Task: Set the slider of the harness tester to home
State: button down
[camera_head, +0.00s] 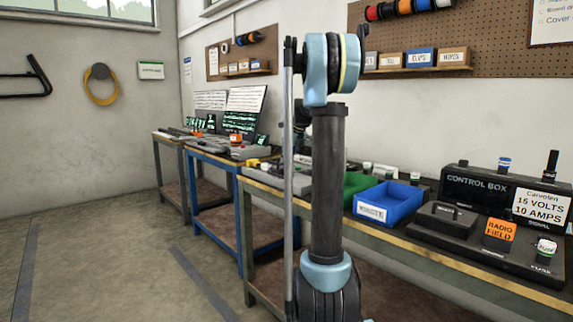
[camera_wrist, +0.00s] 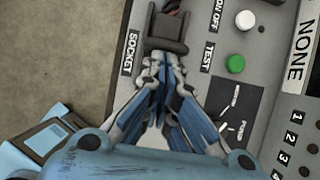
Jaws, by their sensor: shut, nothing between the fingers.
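In the wrist view a grey panel (camera_wrist: 205,62) with the labels SOCKET, TEST, ON OFF and PUMP lies under my gripper; I take it to be the harness tester. My gripper (camera_wrist: 166,72) is shut with nothing between its fingers. Its tips are just below a black block (camera_wrist: 168,28) beside the SOCKET label; I cannot tell whether they touch it. A dark plate (camera_wrist: 240,105) marked PUMP lies right of the fingers, partly covered by them. I cannot make out which part is the slider or where it is set. In the head view my arm hides the gripper.
A green button (camera_wrist: 236,64) and a white round knob (camera_wrist: 245,20) stand right of my fingers. In the head view a blue bin (camera_head: 388,203), a green bin (camera_head: 356,184) and a black control box (camera_head: 478,188) stand on the bench. Open floor (camera_head: 110,255) lies left.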

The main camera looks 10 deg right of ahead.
dwell(0.4)
jog(key=shift+s+d+f, duration=0.15)
jog(key=shift+s+d, duration=0.1)
jog(key=shift+s, duration=0.2)
jog(key=shift+s+d+f, duration=0.15)
jog(key=shift+s+d, duration=0.2)
jog(key=shift+s, duration=0.2)
jog(key=shift+s+d+f, duration=0.15)
jog(key=shift+s+d, duration=0.15)
jog(key=shift+s, duration=0.25)
jog(key=v, duration=1)
jog(key=shift+d, duration=0.2)
jog(key=shift+s, duration=0.15)
